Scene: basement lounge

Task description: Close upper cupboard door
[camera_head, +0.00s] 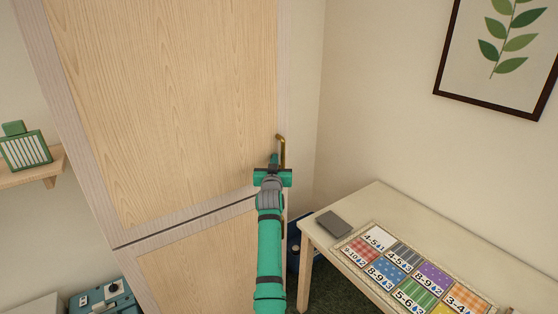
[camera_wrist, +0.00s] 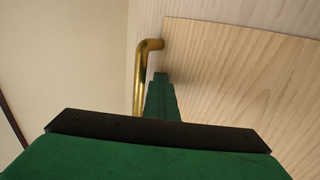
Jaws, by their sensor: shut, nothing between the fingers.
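The upper cupboard door (camera_head: 180,100) is a tall pale wood panel in a greyish frame. It fills the upper left and middle of the head view, and its panel also shows at the right of the wrist view (camera_wrist: 250,90). It looks about in line with the lower door; I cannot tell whether a small gap is left. Its brass handle (camera_head: 282,152) is at the right edge and stands upright in the wrist view (camera_wrist: 141,80). My gripper (camera_head: 274,160) is shut and empty, its fingertips (camera_wrist: 160,80) close beside the handle, at the door face. Contact is unclear.
The lower cupboard door (camera_head: 205,262) is below a dark seam. A table (camera_head: 375,200) with a patterned number mat (camera_head: 412,275) and a grey slab (camera_head: 333,223) stands at right. A shelf (camera_head: 40,168) is at far left. A framed leaf picture (camera_head: 500,50) hangs on the wall.

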